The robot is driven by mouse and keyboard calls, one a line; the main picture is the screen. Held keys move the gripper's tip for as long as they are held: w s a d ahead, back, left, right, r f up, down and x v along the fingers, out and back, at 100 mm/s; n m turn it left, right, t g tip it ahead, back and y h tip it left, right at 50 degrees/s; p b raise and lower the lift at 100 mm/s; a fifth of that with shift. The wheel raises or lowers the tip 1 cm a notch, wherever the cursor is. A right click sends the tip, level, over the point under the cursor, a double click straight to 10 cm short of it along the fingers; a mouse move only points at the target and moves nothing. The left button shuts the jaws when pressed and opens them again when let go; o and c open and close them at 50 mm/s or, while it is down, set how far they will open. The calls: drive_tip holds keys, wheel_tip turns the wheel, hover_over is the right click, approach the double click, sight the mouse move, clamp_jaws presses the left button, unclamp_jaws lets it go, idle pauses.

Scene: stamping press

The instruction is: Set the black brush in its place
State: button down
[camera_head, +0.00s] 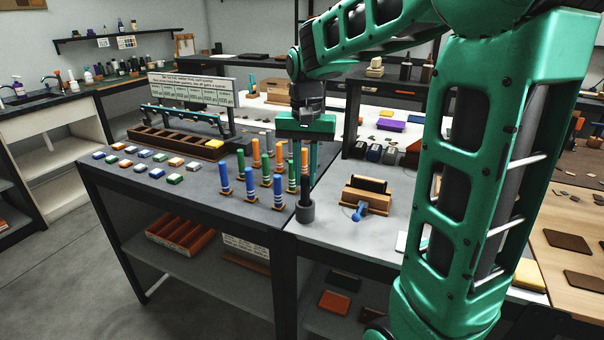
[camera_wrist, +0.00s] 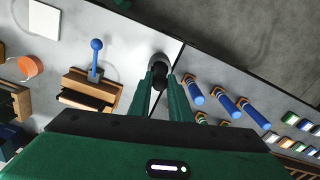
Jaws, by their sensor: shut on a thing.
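My gripper (camera_head: 306,165) points straight down at the boundary between the two grey worktops. It is shut on the black brush (camera_wrist: 160,76), whose dark body shows between the fingertips in the wrist view. In the head view the lower part of the brush (camera_head: 305,193) stands upright at a round dark grey cup (camera_head: 305,212). The cup (camera_wrist: 156,60) also shows just beyond the fingertips in the wrist view. The brush's lower end seems to be inside the cup's rim, but I cannot tell how deep. The fingers hide part of the brush.
Several blue, orange and green handled stamps (camera_head: 265,180) stand close to the left of my gripper. A wooden block stand (camera_head: 367,195) with a blue-knobbed lever (camera_head: 358,211) is to the right. Small coloured blocks (camera_head: 143,154) and a compartment tray (camera_head: 175,140) lie farther left.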

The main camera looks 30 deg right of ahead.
drive_tip(key=c, duration=1.6)
unclamp_jaws()
drive_tip(key=shift+o, duration=0.2)
wheel_tip(320, 180, up, 11)
drive_tip(key=shift+f, duration=0.2)
drive_tip(key=shift+w, duration=0.1)
drive_tip(key=s+d+f+n, duration=0.1)
drive_tip(key=s+d+f, duration=0.1)
drive_tip(key=s+f, duration=0.6)
drive_tip(key=s+d+f+n, duration=0.1)
drive_tip(key=s+f, duration=0.8)
drive_tip(key=s, duration=0.8)
drive_tip(key=shift+d+f, duration=0.15)
drive_tip(key=shift+d, duration=0.2)
